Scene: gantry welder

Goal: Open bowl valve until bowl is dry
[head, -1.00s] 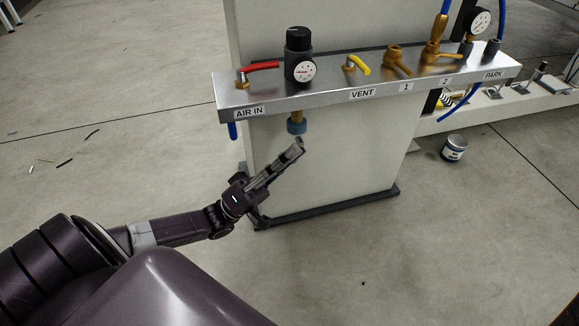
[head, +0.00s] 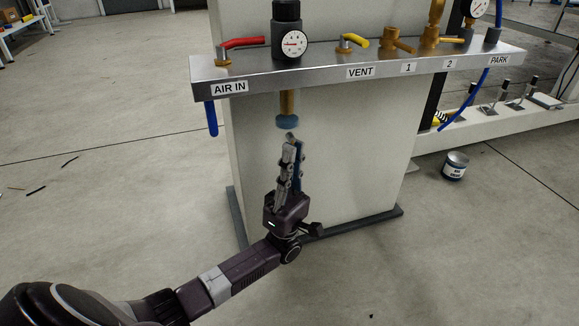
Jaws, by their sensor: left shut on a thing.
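The filter bowl (head: 287,102) is a small amber cylinder hanging under the steel shelf, below the black regulator with its white gauge (head: 294,43). The bowl valve (head: 287,122) is the grey-blue round piece at its lower end. My left gripper (head: 290,139) points upward directly below the valve. Its fingers are close together, shut at the underside of the valve; the exact contact is too small to make out. Whether liquid is in the bowl cannot be told. My right gripper is not in view.
The steel shelf (head: 310,70) carries a red-handled AIR IN valve (head: 240,44), a yellow-handled VENT valve (head: 353,42) and brass valves (head: 398,42). A blue hose (head: 211,118) hangs at left. A can (head: 455,166) stands on the floor at right. The floor at left is mostly clear.

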